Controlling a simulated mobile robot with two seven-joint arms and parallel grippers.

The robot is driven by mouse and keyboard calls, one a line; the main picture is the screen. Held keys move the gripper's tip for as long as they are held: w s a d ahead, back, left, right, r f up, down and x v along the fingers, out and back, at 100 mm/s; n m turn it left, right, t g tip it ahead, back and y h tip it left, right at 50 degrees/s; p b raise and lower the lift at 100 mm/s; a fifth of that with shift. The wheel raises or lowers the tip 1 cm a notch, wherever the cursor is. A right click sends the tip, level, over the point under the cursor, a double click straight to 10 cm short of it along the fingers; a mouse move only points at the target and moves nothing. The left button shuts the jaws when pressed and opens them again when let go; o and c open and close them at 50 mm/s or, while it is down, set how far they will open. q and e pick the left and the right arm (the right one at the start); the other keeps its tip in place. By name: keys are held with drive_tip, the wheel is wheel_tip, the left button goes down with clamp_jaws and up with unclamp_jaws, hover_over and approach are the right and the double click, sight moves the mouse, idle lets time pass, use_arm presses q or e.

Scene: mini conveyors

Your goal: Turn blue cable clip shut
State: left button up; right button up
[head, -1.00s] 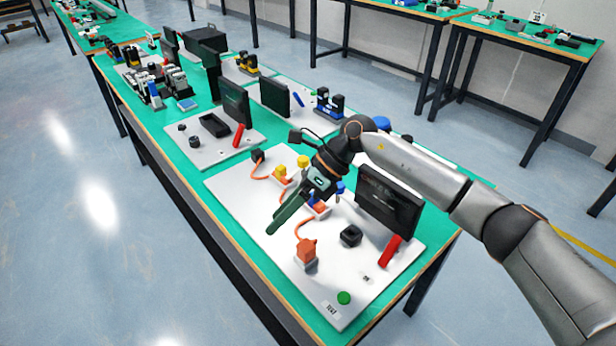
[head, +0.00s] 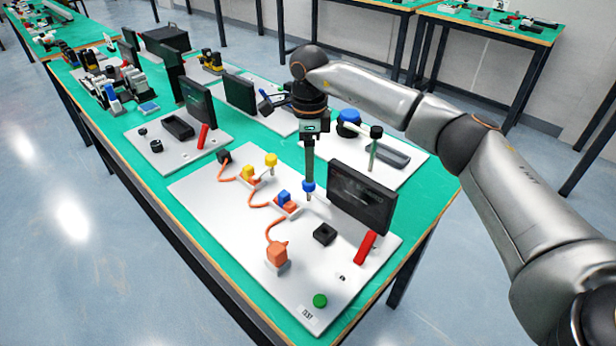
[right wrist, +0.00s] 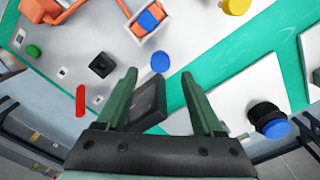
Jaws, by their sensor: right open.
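An orange cable runs over a white board (head: 240,245). A blue block (head: 284,197) sits in a white-and-orange clip on the cable; it also shows in the right wrist view (right wrist: 150,20). Beside it, to the right, stands a round blue knob (head: 308,186) on a short post; from above it shows as a blue disc (right wrist: 160,62). My right gripper (head: 309,176) points straight down over this knob. In the right wrist view its green fingers (right wrist: 158,78) are spread and empty, with the disc just past the tips. My left gripper is not in view.
A dark screen (head: 360,195) stands close to the right of the gripper. A yellow block (head: 248,172) and yellow knob (head: 271,159) are farther back. A black socket (head: 325,234), red bar (head: 366,246) and green button (head: 320,301) are nearer the front.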

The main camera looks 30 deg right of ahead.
drive_tip(key=shift+f, duration=2.35)
clamp_jaws()
